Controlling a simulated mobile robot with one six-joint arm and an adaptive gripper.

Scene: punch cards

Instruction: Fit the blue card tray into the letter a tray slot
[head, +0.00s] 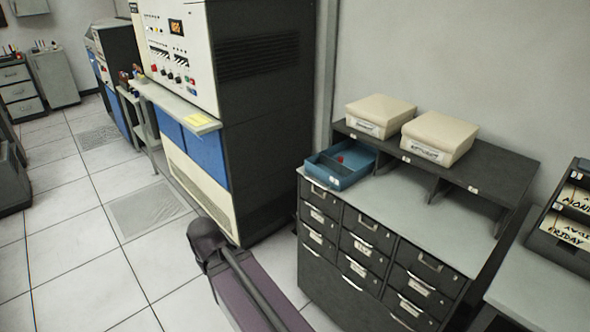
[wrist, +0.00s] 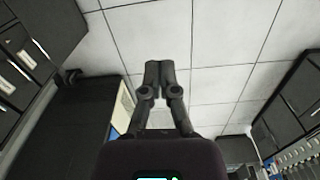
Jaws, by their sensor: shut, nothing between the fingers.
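The blue card tray (head: 341,171) sits at the left end of the grey cabinet top in the head view, partly under the raised shelf. It has a divider and a small white label on its front, and something red shows at its back. The shelf (head: 480,181) has open slots below it with small labels on its front edge; I cannot read the letters. My gripper (wrist: 160,64) is shut and empty in the wrist view, over the tiled floor. In the head view my arm is low, left of the cabinet, well apart from the tray.
Two cream boxes (head: 438,133) lie on the shelf. The drawer cabinet (head: 330,265) with several handles stands below. A tall machine (head: 200,110) stands left of it. A desk (head: 545,290) with a day-labelled rack (head: 566,222) is at right. Open floor (head: 75,250) lies at left.

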